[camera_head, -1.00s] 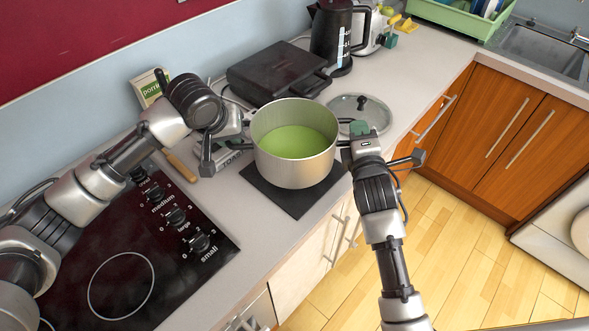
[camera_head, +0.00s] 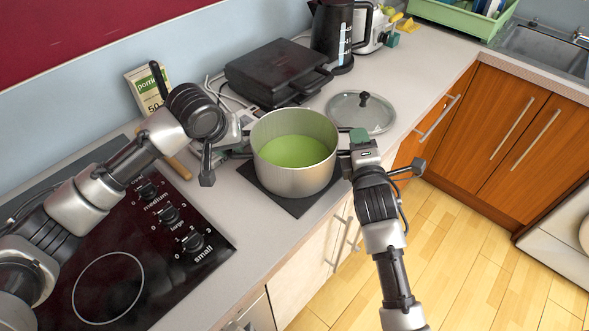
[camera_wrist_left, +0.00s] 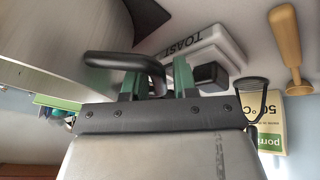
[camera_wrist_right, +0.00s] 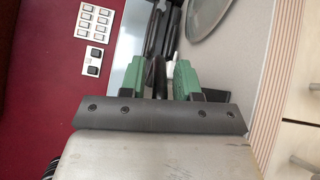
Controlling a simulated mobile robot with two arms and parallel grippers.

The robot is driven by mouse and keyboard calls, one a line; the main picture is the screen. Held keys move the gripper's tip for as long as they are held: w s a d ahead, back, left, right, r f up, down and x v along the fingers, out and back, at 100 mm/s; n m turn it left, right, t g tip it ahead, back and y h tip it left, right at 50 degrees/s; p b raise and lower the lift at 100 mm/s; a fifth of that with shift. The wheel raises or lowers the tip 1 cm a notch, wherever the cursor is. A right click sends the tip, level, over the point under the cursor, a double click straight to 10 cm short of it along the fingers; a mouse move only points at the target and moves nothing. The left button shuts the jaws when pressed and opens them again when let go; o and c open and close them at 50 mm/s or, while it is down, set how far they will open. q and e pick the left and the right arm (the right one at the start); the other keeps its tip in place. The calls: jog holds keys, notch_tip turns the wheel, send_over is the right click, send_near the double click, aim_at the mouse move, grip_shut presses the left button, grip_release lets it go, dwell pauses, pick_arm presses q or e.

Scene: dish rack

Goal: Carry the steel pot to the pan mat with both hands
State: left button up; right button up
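The steel pot (camera_head: 293,181) holds green contents and stands upright over the black pan mat (camera_head: 301,207), apparently on it. The mat's front and left edges show; the pot hides the rest. My left gripper (camera_head: 238,150) is at the pot's left handle. In the left wrist view, the black handle (camera_wrist_left: 118,61) passes between its green fingers, with narrow gaps beside it. My right gripper (camera_head: 350,148) is at the right handle. In the right wrist view, that handle (camera_wrist_right: 157,78) lies between the fingers, with gaps visible. Both grippers look partly open around the handles.
A glass lid (camera_head: 361,114) lies right behind the pot. A black grill (camera_head: 277,73) and kettle (camera_head: 332,35) stand farther back. The hob (camera_head: 130,270) is at the left, with a porridge box (camera_head: 145,88) by the wall. The counter's front edge runs close to the mat.

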pick_arm(q)
jog(key=shift+o, duration=0.9)
jog(key=shift+s, duration=0.1)
pick_arm(e)
jog(key=shift+o, duration=0.8)
jog(key=shift+s+r, duration=0.1)
jog(key=shift+r, duration=0.05)
pick_arm(q)
jog(key=shift+r, duration=0.1)
pick_arm(e)
jog(key=shift+s, duration=0.1)
pick_arm(q)
jog(key=v, duration=1.2)
pick_arm(e)
jog(key=s, duration=1.1)
jog(key=shift+s, duration=0.4)
